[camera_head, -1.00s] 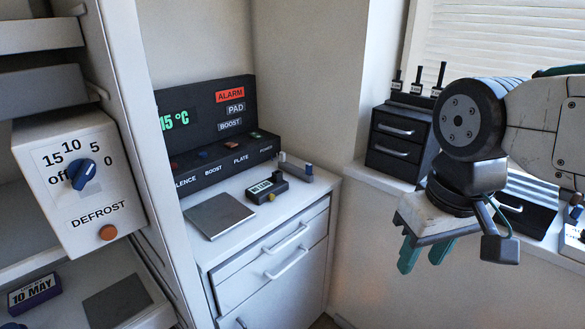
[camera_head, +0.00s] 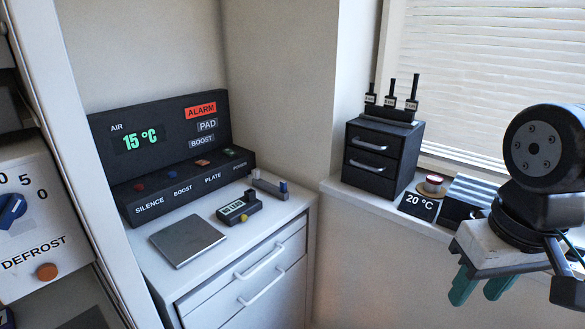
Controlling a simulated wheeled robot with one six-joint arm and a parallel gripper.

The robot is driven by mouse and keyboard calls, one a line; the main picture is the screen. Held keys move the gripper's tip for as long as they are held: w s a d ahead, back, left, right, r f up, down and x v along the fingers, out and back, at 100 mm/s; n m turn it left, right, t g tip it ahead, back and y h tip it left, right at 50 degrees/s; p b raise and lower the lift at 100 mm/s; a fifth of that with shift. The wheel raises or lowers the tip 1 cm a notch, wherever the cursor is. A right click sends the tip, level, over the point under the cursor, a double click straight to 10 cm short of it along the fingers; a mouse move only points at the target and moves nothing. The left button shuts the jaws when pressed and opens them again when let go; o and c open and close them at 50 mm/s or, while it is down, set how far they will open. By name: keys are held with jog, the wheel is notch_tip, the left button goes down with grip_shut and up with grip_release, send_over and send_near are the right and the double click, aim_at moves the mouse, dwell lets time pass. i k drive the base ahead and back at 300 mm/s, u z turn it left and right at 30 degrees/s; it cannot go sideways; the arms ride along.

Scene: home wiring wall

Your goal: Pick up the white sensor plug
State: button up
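A small grey rack (camera_head: 269,185) stands at the back right corner of the white counter. A small white piece (camera_head: 255,174) at its left end may be the white sensor plug; it is too small to be sure. A blue-topped plug (camera_head: 283,187) stands at the rack's right end. My gripper (camera_head: 482,287) is at the lower right, with its two teal fingers pointing down and apart. It is open and empty, in front of the wall under the window sill, well to the right of the rack.
An alarm panel (camera_head: 165,140) reading 15 °C stands behind the counter. A grey plate (camera_head: 188,241) and a dark device with a green display (camera_head: 239,208) lie on the counter. A black drawer box (camera_head: 383,155) and a 20 °C display (camera_head: 419,204) stand on the sill. A defrost box (camera_head: 35,235) is at left.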

aim_at(258, 171)
jog(key=z, duration=0.05)
jog(key=i, duration=1.15)
jog(key=u, duration=0.8)
